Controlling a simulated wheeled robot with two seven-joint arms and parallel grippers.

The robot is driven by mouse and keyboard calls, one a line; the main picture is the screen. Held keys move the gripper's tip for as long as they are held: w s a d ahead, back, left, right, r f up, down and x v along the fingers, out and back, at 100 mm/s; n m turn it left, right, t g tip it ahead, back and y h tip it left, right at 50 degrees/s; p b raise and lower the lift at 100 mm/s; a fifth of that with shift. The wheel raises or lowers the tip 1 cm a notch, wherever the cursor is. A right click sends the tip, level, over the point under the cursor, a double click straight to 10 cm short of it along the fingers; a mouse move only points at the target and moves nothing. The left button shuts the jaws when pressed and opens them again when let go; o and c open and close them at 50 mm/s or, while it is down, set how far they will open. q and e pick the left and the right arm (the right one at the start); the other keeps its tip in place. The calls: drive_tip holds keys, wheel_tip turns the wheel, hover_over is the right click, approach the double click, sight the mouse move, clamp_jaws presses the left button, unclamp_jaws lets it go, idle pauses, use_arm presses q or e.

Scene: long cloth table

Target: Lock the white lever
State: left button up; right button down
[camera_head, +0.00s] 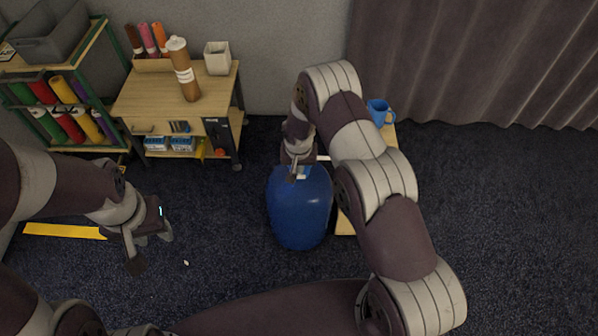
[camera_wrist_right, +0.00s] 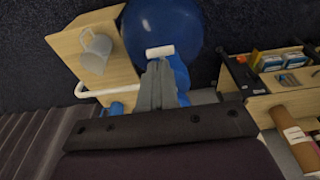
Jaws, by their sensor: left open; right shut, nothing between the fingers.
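A blue rounded tank (camera_head: 299,212) stands on the dark carpet in the middle of the head view. It also shows at the top of the right wrist view (camera_wrist_right: 160,22). The short white lever (camera_wrist_right: 160,51) is on its near side there, beside a blue fitting (camera_wrist_right: 180,73). In the head view the lever is small and partly hidden by my right gripper (camera_head: 292,174). My right gripper (camera_wrist_right: 157,75) is shut and empty, with its fingertips right at the lever; I cannot tell whether they touch. My left gripper (camera_head: 152,248) is open and empty, well left of the tank.
A wooden cart (camera_head: 140,104) with a brown tube (camera_head: 184,70) stands behind left. A shelf (camera_head: 62,62) is further left. Carpet at right is clear.

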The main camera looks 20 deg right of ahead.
sight(299, 178)
use_arm(q)
drive_tip(key=shift+f, duration=0.1)
use_arm(e)
drive_tip(key=shift+w+d+f, duration=0.1)
drive_tip(key=shift+w+f, duration=0.1)
drive_tip(key=shift+f, duration=0.75)
drive_tip(key=shift+w+f, duration=0.15)
drive_tip(key=shift+f, duration=0.8)
